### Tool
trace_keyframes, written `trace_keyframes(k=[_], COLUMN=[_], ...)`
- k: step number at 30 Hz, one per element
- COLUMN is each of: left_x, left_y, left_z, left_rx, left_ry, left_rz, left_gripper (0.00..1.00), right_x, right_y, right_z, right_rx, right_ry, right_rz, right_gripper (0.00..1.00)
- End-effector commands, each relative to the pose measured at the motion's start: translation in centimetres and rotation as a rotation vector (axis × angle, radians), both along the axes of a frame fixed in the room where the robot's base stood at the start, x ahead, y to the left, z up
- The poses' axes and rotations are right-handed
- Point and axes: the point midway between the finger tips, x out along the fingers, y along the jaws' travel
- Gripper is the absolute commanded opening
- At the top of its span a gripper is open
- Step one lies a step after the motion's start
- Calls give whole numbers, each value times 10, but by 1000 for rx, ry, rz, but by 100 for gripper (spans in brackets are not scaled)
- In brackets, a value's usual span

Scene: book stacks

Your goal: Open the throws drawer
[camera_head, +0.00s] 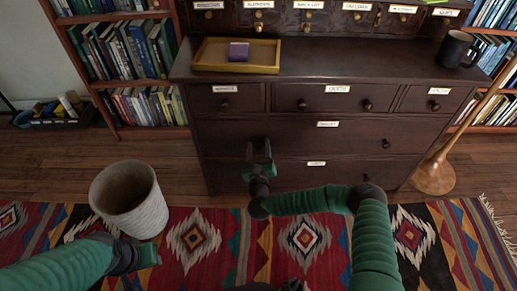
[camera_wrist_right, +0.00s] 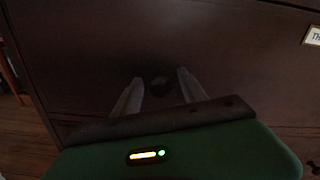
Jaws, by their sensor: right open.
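The dark wooden chest has a wide drawer (camera_head: 225,133) with a small white label (camera_head: 327,124). In the right wrist view its label (camera_wrist_right: 313,36) is cut off but begins with "Th". The drawer looks shut. Its right knob (camera_head: 385,143) is bare. My right gripper (camera_head: 259,151) is open in front of the drawer's left part. In the right wrist view a dark round knob (camera_wrist_right: 161,86) shows between the two fingertips; I cannot tell whether they touch it. My left gripper (camera_head: 148,255) is low at left, away from the chest; its jaws are unclear.
A whitish bin (camera_head: 130,202) stands on the floor at left, near my left gripper. A yellow tray (camera_head: 215,66) with a purple box (camera_head: 238,51) and a dark mug (camera_head: 454,48) are on the chest top. Another wide drawer (camera_head: 335,177) is below. A patterned rug covers the floor in front.

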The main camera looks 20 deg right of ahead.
Motion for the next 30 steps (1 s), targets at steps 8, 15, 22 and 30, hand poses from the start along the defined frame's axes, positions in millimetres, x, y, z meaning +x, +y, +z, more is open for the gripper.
trace_keyframes(k=[8, 15, 22, 30], left_x=[0, 0, 0, 0], left_y=[0, 0, 0, 0], left_z=[0, 0, 0, 0], left_rx=[0, 0, 0, 0], left_ry=[0, 0, 0, 0], left_rz=[0, 0, 0, 0], left_gripper=[36, 36, 36, 36], right_x=[0, -1, -1, -1], right_y=[0, 0, 1, 1], right_z=[0, 0, -1, -1], right_rx=[0, -1, -1, -1], right_ry=[0, 1, 1, 1], right_rz=[1, 1, 2, 2], right_gripper=[26, 0, 0, 0])
